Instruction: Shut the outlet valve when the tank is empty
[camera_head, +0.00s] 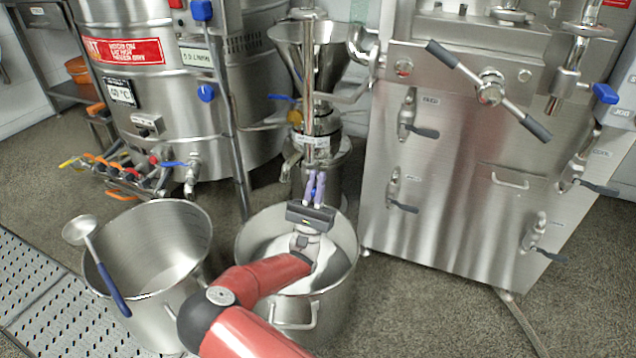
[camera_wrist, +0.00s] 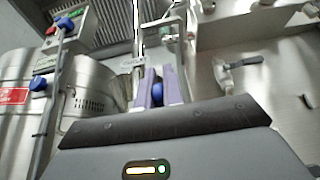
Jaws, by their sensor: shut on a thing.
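My gripper (camera_head: 315,186) has purple fingers and reaches over the front pot to the foot of the colloid mill (camera_head: 318,135). In the wrist view the fingers (camera_wrist: 160,90) are shut on a small blue part (camera_wrist: 157,92), which looks like a valve handle; its body is mostly hidden. The big steel tank (camera_head: 150,75) stands at the left, its inside out of sight. Its low outlet valve (camera_head: 190,176) has a blue lever (camera_head: 173,164), apart from my gripper. The mill's hopper (camera_head: 291,47) also has a blue lever (camera_head: 284,97) below it.
The right pot (camera_head: 341,275) stands under my arm and looks pale inside. A steel cabinet (camera_head: 455,195) with several levers stands right. Open floor lies in front of it.

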